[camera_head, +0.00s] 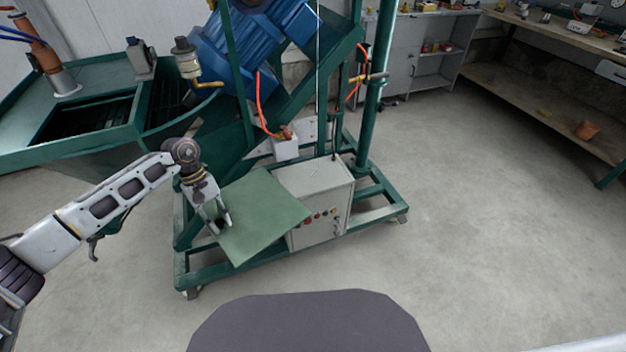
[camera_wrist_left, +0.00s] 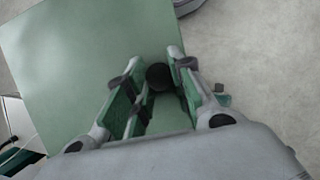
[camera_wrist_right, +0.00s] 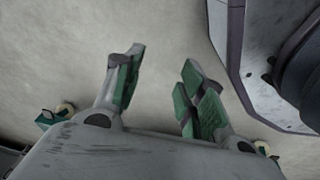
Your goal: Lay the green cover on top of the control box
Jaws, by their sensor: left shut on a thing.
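The green cover (camera_head: 260,215) is a flat square panel in the head view. My left gripper (camera_head: 222,225) is shut on the round dark knob (camera_wrist_left: 160,77) on the cover, near its left side. The cover also fills much of the left wrist view (camera_wrist_left: 80,60). The control box (camera_head: 321,190) is pale grey with several buttons and knobs on its front. The cover is to the left of the box and hides its left part; I cannot tell whether they touch. My right gripper (camera_wrist_right: 160,85) is open and empty over the floor in the right wrist view.
The box stands on a green wheeled frame (camera_head: 215,276) with upright posts and a blue motor (camera_head: 255,45). A green hopper (camera_head: 75,125) is at the left. A workbench (camera_head: 560,40) and grey cabinet (camera_head: 398,60) stand at the back. The floor on the right is clear.

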